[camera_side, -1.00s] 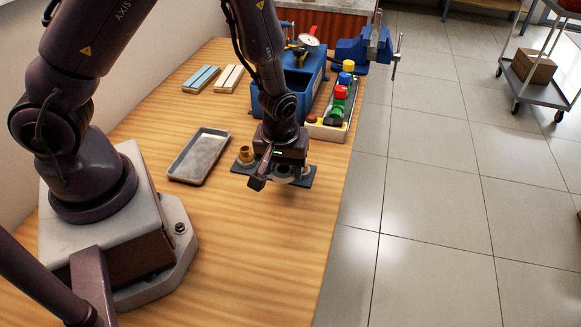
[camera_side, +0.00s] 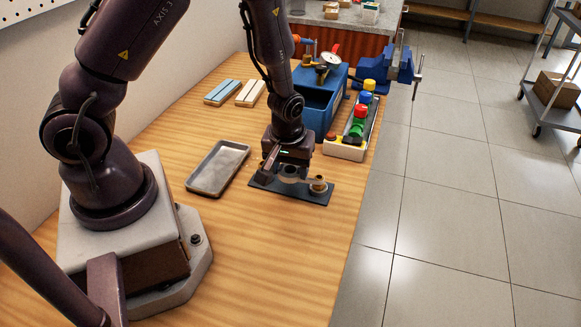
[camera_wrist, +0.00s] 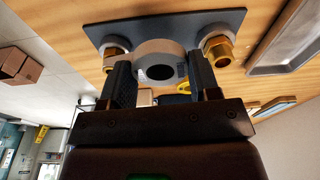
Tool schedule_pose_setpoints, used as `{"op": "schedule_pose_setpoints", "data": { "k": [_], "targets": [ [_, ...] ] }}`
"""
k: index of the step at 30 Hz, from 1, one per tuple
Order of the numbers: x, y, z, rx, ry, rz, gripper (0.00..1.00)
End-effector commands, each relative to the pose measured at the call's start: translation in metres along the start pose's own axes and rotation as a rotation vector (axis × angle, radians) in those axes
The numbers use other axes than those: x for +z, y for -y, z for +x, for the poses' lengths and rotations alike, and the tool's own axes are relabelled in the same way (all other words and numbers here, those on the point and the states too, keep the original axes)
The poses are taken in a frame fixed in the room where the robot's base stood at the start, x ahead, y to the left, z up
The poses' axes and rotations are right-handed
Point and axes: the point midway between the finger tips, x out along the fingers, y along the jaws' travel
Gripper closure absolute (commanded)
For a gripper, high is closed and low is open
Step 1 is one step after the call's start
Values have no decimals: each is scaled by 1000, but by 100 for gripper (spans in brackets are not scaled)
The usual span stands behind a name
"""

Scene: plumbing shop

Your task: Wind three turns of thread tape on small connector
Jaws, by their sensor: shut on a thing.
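My gripper (camera_side: 288,172) is shut on a white tape roll (camera_wrist: 158,66), a thick pale ring with a dark hole. It is held over the middle of a dark plate (camera_side: 305,194) that carries two brass connectors with pale bases. In the side view one connector (camera_side: 318,185) stands clear at the plate's right end; the other is largely hidden by my gripper. In the wrist view the plate shows at the top, with a connector at left (camera_wrist: 116,52) and another brass connector (camera_wrist: 217,50) at right. I cannot tell for sure which is the small one, or how the tape runs.
A shallow metal tray (camera_side: 217,168) lies left of the plate. Blue and cream bars (camera_side: 223,92) lie further back. The front of the wooden bench is clear.

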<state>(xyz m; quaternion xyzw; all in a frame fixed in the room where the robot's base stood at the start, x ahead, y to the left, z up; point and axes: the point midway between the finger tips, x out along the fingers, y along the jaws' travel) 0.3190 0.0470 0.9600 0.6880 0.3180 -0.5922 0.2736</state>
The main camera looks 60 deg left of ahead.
Motion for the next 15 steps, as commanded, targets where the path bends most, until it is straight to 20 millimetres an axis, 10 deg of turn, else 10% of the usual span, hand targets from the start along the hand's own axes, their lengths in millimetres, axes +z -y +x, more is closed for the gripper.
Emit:
{"op": "schedule_pose_setpoints", "data": {
  "k": [15],
  "targets": [
    [-4,9,-42,2,-3,1,66]
  ]
}}
